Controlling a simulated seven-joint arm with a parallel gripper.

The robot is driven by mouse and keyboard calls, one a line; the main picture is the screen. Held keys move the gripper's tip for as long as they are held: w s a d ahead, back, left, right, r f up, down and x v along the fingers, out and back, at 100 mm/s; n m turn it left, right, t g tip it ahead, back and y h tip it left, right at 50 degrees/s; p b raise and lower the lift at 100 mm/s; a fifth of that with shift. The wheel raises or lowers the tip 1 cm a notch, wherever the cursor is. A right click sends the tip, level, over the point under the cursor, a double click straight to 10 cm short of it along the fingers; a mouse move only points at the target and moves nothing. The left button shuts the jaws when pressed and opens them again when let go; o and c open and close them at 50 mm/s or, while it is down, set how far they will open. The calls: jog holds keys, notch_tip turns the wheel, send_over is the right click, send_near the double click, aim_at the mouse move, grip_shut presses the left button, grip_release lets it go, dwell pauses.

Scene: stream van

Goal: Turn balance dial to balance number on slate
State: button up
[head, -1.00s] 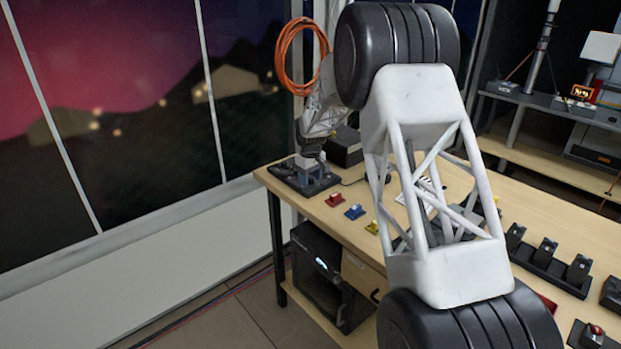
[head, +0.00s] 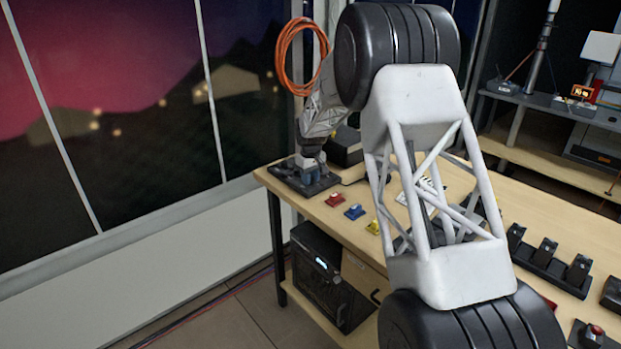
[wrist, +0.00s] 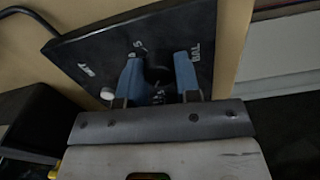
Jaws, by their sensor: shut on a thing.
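The dark control panel (wrist: 95,50) lies on the table's far left corner and also shows in the head view (head: 325,183). My gripper (wrist: 158,60) is over it, with its blue fingers shut on the dark round balance dial (wrist: 157,76). The dial is mostly hidden between the fingers. White markings stand around it, too small and turned to read surely. In the head view my gripper (head: 307,163) points down onto the panel. A white board with dark marks, perhaps the slate (head: 424,188), lies partly behind my arm; its number is not readable.
A pale round knob (wrist: 107,93) sits by the panel's edge. Red (head: 335,200), blue (head: 354,211) and yellow (head: 374,227) small items line the table's front edge. A dark box (head: 345,148) stands behind the panel.

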jog(key=shift+m, duration=2.4)
jog(key=o, duration=0.9)
jog(key=shift+r, duration=3.95)
